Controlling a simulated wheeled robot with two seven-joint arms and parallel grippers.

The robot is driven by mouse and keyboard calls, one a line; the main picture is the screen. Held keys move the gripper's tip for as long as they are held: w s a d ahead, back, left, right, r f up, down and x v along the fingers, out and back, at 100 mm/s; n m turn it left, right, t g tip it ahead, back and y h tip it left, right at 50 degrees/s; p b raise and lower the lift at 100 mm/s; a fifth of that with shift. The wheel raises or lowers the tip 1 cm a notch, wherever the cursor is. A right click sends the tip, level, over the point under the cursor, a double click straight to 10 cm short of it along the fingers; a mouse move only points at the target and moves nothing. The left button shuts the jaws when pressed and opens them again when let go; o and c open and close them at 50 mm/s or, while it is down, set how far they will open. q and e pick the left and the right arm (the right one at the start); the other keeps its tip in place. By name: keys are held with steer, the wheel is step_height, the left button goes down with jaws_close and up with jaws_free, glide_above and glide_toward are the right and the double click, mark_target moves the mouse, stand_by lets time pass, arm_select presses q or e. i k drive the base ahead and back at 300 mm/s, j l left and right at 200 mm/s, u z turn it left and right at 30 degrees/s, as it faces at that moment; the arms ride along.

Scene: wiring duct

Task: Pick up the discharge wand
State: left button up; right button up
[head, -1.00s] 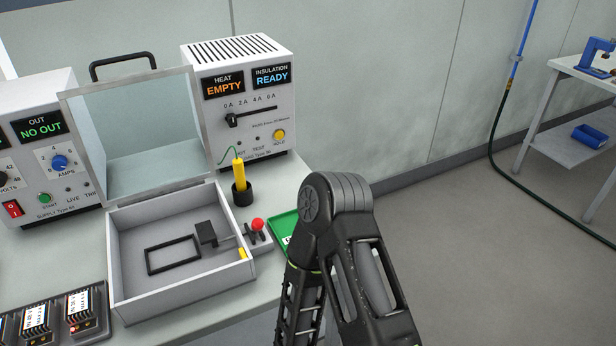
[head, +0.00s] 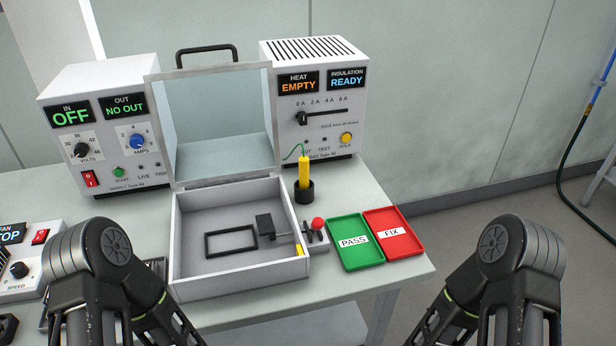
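The discharge wand (head: 305,171) is most likely the yellow rod standing upright in a black round holder (head: 304,192), with a green wire at its top. It stands between the open-lidded box and the load unit, right of the box. My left arm comes in at the lower left and my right arm at the lower right. Both arms are well apart from the wand. The fingertips of both grippers are out of the picture, below its lower edge.
A grey box (head: 187,266) with a raised clear lid stands in front of the supply unit (head: 112,98) and load unit (head: 348,74). A red-knobbed lever (head: 318,224) is right of the box. A green PASS tray (head: 362,259) and red FIX tray (head: 402,251) lie beside it.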

mark_target(303, 162)
steer(key=l+u, duration=0.45)
steer(key=l, duration=3.4)
